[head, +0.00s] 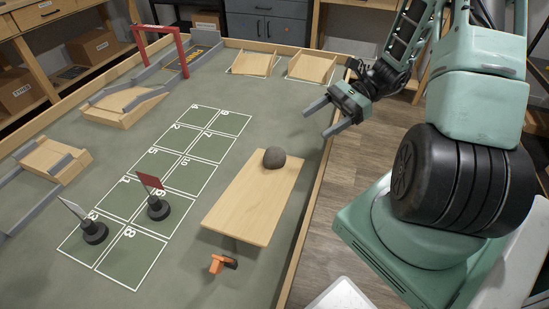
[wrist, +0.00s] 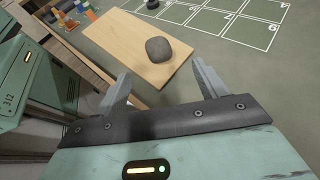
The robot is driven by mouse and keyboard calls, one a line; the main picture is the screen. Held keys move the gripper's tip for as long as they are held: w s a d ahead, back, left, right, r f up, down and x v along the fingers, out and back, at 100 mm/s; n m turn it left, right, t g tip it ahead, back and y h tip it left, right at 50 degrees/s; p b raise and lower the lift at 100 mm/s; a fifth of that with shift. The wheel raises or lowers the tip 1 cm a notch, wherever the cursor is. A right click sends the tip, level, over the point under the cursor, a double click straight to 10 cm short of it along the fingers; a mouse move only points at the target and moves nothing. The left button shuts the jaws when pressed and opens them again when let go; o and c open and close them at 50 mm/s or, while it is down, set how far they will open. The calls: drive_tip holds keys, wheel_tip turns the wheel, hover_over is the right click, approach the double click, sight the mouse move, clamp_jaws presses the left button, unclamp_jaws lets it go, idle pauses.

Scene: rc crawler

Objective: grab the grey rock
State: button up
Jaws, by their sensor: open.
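The grey rock (head: 274,157) is dark and rounded, and rests near the far end of a light wooden board (head: 243,205) in the head view. In the wrist view the rock (wrist: 158,48) lies on the board (wrist: 125,38), beyond my fingers and roughly between their directions. My gripper (head: 322,117) is open and empty, up and to the right of the rock in the head view, near the arena's right edge. Its two fingers also show in the wrist view (wrist: 162,85), apart from the rock.
Numbered white-lined squares (head: 190,175) lie left of the board. Two flags on black bases (head: 158,208) stand there. A small orange object (head: 222,263) is by the board's near end. Wooden ramps (head: 125,105) and a red gate (head: 160,45) stand farther off. A wooden border (head: 312,200) edges the mat.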

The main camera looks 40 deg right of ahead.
sight(280, 149)
drive_tip(key=x, duration=0.7)
drive_tip(key=shift+f, duration=0.1)
drive_tip(key=shift+s+f+b+x, duration=0.15)
drive_tip(key=shift+b+x, duration=0.05)
drive_tip(key=shift+x, duration=1.2)
drive_tip(key=shift+s+f+b+x, duration=0.1)
drive_tip(key=shift+f+b+x, duration=0.1)
drive_tip(key=shift+x, duration=1.25)
drive_tip(key=shift+d, duration=0.1)
drive_tip(key=c, duration=1.2)
